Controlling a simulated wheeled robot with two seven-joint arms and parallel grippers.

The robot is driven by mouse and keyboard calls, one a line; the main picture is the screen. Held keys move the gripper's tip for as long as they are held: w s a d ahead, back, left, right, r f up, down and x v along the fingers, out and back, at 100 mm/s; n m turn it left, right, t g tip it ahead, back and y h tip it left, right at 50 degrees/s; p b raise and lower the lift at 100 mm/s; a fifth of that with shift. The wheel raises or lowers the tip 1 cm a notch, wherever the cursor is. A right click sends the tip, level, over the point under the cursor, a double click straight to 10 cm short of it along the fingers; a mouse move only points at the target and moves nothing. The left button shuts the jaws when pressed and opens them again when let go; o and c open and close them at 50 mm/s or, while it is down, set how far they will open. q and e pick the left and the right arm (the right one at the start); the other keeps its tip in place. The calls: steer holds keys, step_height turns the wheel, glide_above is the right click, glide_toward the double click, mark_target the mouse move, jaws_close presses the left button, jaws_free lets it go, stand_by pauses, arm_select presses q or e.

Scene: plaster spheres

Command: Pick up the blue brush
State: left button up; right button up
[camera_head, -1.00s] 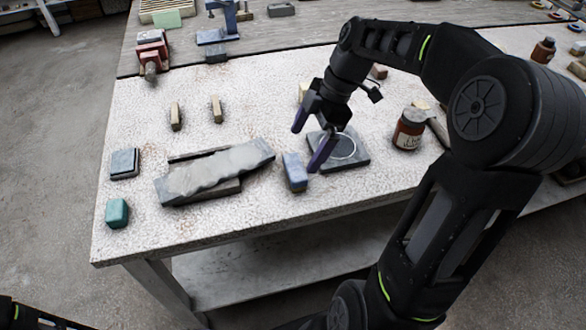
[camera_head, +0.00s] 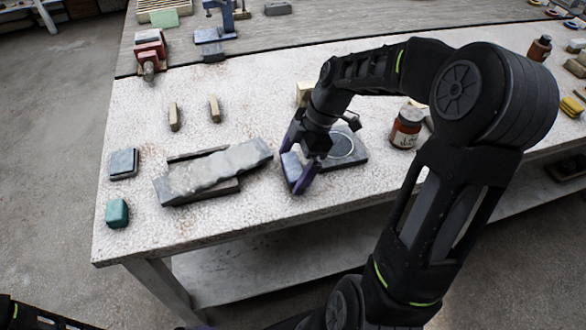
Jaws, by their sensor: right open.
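The blue brush (camera_head: 291,167) is a small block, blue with a pale grey top, on the speckled white table, right of the long grey stone slab. My right gripper (camera_head: 296,170) is low at the brush, its purple fingers open, one on the far side and one on the near right side. The near finger hides part of the brush. I cannot tell whether the fingers touch it. My left gripper is not visible; only a dark part of my left arm shows at the bottom left corner.
The grey slab (camera_head: 220,168) lies left of the brush. A dark square plate with a ring (camera_head: 346,150) lies right of it, partly behind my gripper. A brown jar (camera_head: 405,128) stands further right. A teal block (camera_head: 117,212) sits at the left front. The table's front edge is close.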

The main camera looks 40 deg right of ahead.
mark_target(293, 165)
steer(key=shift+f, duration=0.15)
steer(key=shift+c, duration=0.3)
steer(key=c, duration=1.3)
steer(key=shift+o, duration=0.2)
step_height(293, 165, up, 10)
steer(key=shift+r+b, duration=0.1)
steer(key=shift+b, duration=0.25)
steer(key=o, duration=0.7)
steer(key=c, duration=0.5)
